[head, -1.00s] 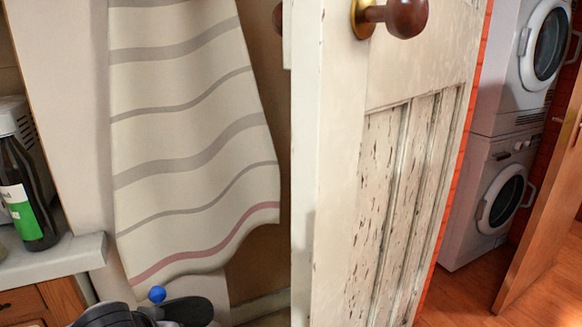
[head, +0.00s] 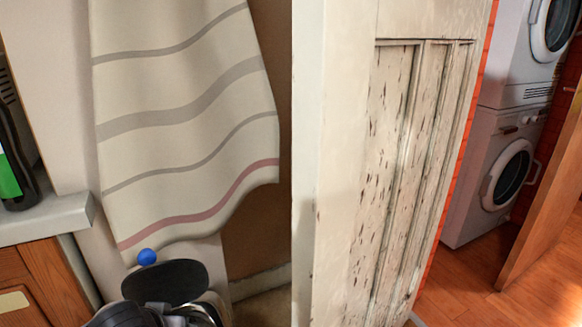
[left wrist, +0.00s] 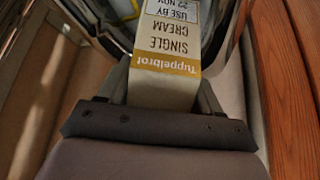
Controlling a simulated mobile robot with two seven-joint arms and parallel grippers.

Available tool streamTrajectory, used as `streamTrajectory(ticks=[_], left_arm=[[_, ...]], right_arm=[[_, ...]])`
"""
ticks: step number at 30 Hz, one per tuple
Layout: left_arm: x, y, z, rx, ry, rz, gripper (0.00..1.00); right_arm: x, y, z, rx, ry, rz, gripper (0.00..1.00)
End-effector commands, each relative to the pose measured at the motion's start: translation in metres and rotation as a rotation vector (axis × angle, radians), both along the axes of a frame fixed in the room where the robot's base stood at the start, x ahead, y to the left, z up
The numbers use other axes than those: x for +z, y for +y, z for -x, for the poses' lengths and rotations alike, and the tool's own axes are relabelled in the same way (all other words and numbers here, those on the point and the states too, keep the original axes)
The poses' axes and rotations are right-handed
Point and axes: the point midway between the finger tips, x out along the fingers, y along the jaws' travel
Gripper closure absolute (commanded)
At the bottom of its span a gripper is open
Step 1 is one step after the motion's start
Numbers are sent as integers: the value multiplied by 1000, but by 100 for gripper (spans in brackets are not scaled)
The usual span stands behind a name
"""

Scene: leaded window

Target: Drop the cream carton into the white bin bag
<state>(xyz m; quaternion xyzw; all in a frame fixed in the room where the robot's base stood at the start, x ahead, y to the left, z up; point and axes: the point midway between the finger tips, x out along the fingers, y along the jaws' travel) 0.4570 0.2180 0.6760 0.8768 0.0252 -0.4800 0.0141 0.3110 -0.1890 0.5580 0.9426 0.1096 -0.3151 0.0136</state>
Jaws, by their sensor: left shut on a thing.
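The cream carton (left wrist: 165,62) fills the top middle of the left wrist view, its yellow and white "Single Cream" label upside down. My left gripper (left wrist: 165,92) is shut on it, one finger on each side. A pale, shiny curved rim (left wrist: 232,28) shows beyond the carton; I cannot tell whether it belongs to the white bin bag. In the head view, dark parts at the bottom left, probably my left arm (head: 122,315), cover what lies below. The bag is not clearly visible there. My right gripper is not in view.
A dark oval plate (head: 165,282) and a small blue ball (head: 147,257) sit below the striped cloth (head: 185,140). A counter (head: 45,217) with a bottle (head: 14,165) is at left. A worn white door (head: 400,170) stands centre. Stacked machines (head: 497,180) and open floor are right.

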Motion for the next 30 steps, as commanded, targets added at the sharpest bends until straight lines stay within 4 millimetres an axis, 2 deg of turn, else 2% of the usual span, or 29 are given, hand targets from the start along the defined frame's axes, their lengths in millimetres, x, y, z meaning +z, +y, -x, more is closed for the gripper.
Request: streamTrajectory(ticks=[9, 10, 12, 13, 23, 30], left_arm=[[-1, 0, -1, 1, -4, 0, 79], [-1, 0, -1, 1, -4, 0, 33], [-2, 0, -1, 1, -3, 0, 10], [-2, 0, -1, 1, -3, 0, 6], [0, 0, 1, 0, -1, 0, 6], [28, 0, 17, -1, -5, -1, 6]], right_arm=[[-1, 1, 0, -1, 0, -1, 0], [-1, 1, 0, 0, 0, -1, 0], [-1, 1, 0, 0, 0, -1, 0], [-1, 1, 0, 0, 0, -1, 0], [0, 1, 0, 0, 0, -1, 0], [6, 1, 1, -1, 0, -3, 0]])
